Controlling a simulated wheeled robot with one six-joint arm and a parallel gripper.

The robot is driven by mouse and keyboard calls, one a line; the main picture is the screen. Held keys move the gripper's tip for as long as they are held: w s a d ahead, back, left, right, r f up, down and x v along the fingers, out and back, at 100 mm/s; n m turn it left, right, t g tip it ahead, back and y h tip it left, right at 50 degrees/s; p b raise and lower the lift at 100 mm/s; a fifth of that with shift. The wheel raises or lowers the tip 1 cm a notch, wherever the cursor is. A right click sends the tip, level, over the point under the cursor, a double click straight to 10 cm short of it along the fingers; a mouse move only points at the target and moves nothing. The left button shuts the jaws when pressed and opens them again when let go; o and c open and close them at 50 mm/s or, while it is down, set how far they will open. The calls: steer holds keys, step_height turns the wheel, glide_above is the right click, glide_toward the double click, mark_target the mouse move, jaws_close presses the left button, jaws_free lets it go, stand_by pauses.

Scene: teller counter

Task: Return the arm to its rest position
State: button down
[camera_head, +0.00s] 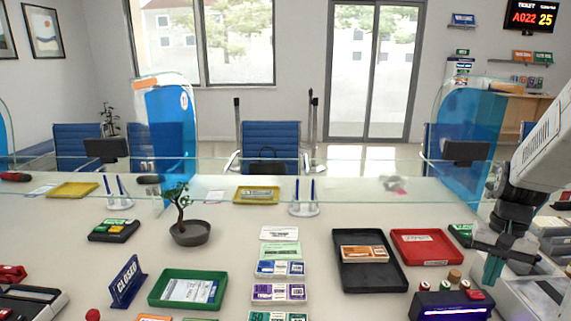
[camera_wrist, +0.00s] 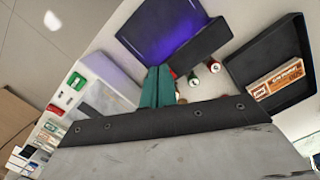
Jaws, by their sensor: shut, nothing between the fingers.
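My gripper (camera_head: 492,268) is at the right side of the head view, above the counter (camera_head: 350,292), with its teal fingers pointing down. The fingers are together with nothing between them. In the wrist view the teal fingers (camera_wrist: 157,88) also show side by side and empty. My arm comes in from the right edge of the head view. The gripper is just above and right of a dark device with a purple-lit strip (camera_head: 450,308). I cannot tell the exact height of the fingers above the counter.
A black tray (camera_head: 345,275) with an orange banknote bundle, a red tray (camera_head: 447,260) and several small stamps (camera_head: 454,277) are left of my gripper. A clear glass screen (camera_head: 400,181) runs across the counter. A green tray (camera_head: 160,290), a potted bonsai (camera_head: 190,235) and banknote stacks (camera_head: 280,268) stand further left.

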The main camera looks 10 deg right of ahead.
steer(key=s+a+r+n, duration=0.3)
steer(key=a+r, duration=0.1)
steer(key=a, duration=0.5)
steer(key=s+a+r+n+t, duration=0.1)
steer(key=s+a+r+n, duration=0.1)
steer(key=a, duration=0.6)
steer(key=s+a+r+n+t+h, duration=0.1)
steer(key=s+a+r+n, duration=0.2)
steer(key=a, duration=0.6)
step_height(320, 180, up, 3)
steer(key=shift+s+a+f+n, duration=0.1)
steer(key=shift+s+a+n, duration=0.2)
steer(key=shift+s, duration=0.5)
